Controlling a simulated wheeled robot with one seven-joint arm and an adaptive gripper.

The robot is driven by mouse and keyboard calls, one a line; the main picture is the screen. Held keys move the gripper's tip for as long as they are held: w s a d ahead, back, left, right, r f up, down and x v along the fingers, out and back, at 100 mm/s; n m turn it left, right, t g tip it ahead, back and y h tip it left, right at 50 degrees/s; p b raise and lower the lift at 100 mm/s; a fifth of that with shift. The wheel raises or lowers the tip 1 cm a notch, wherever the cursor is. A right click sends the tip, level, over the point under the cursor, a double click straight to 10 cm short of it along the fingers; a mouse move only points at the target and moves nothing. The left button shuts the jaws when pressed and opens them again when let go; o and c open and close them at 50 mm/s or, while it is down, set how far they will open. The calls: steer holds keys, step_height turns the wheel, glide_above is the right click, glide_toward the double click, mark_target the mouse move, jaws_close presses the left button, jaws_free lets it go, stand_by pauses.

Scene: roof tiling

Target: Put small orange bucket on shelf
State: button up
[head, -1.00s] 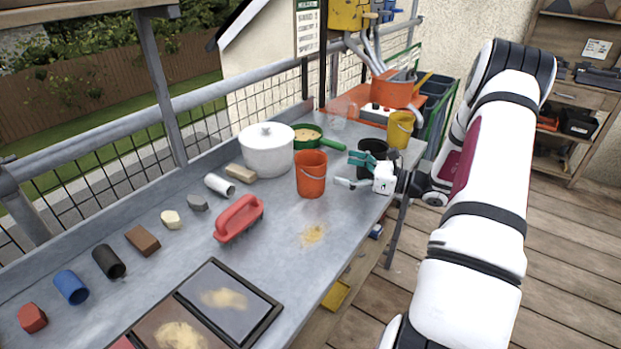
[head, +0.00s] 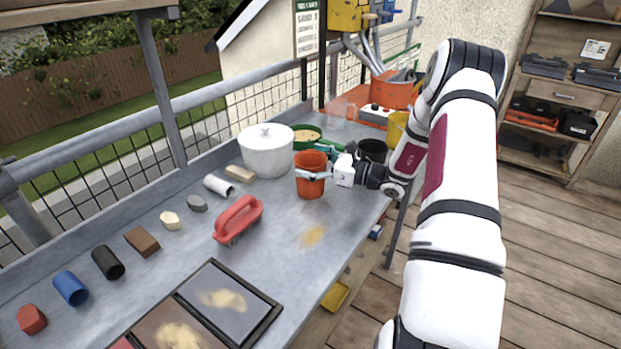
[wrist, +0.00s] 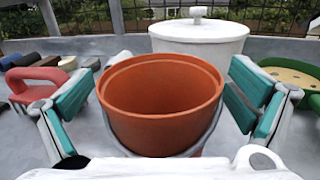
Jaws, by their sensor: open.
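The small orange bucket (head: 310,182) stands upright on the grey metal table, in front of the white lidded pot. My gripper (head: 322,164) is at the bucket, its fingers on either side of the upper part. In the wrist view the bucket (wrist: 160,105) sits between the two teal finger pads, with its open rim toward the camera and its wire handle hanging down on the near side. A gap shows between the right pad and the bucket; the left pad is close to the rim. The jaws are open. A wooden shelf unit (head: 540,95) stands at the far right.
The white pot (head: 267,152) is just behind the bucket, with a green sieve (head: 306,136) beside it. A black bucket (head: 373,150) and a yellow bucket (head: 397,127) stand to the right. A red-handled brush (head: 239,220) lies to the front left.

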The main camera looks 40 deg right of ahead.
steer(key=c, duration=1.6)
